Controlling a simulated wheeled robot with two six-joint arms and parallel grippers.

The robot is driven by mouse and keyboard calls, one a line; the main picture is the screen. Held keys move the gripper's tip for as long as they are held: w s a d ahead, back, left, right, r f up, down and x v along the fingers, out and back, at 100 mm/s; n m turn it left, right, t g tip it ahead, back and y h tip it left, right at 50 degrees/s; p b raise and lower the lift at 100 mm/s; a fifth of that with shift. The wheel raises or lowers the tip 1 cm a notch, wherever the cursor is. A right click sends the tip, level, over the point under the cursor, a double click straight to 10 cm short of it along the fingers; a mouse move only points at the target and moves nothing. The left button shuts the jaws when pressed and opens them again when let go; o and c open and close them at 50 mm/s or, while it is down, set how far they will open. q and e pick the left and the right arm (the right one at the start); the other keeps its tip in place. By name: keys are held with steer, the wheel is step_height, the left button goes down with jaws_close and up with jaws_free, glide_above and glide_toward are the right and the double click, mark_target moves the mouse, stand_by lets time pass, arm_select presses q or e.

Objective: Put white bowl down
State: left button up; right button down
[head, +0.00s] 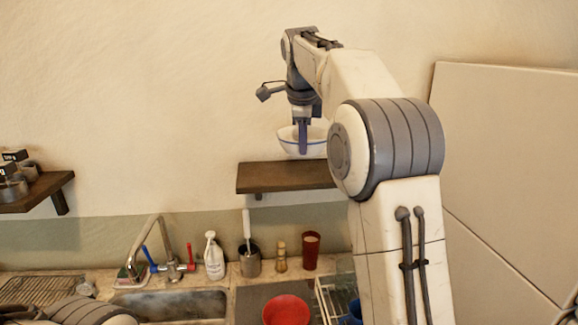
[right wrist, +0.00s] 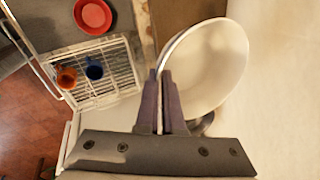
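The white bowl (head: 290,141) has a blue rim stripe and is up at the wall shelf (head: 270,178), a dark wooden board. My right gripper (head: 303,138) points down at the bowl, with a finger in front of its near side. In the right wrist view the bowl (right wrist: 212,70) is upright and empty, and the gripper fingers (right wrist: 162,100) are closed together on its rim. In the head view the bowl appears just above the shelf; I cannot tell whether it touches. My left gripper is not in view; part of my left arm shows at the bottom left.
Below are a sink (head: 172,304), a tap (head: 165,250), a soap bottle (head: 214,257), a red cup (head: 311,250) and a red bowl (head: 286,310). A dish rack (right wrist: 108,72) holds an orange mug and a blue mug. Another shelf (head: 38,192) with items is at left. The shelf's left part is bare.

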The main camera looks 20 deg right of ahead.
steer(key=w+a+f+p, duration=0.1)
steer(key=w, duration=0.1)
steer(key=w+a+f+p, duration=0.1)
steer(key=w+a+f, duration=0.2)
steer(key=w, duration=0.1)
steer(key=shift+w+a+f+p, duration=0.2)
steer(key=shift+w+f+p, duration=0.05)
steer(key=shift+w+p, duration=0.15)
steer(key=shift+w+a+f, duration=0.1)
steer(key=shift+f, duration=0.1)
step_height(320, 180, down, 3)
steer(key=shift+f+p, duration=0.1)
steer(key=shift+p, duration=0.25)
steer(key=shift+f, duration=0.35)
steer(key=shift+f, duration=0.1)
steer(key=c, duration=1)
jaws_free()
steer(key=shift+c, duration=0.2)
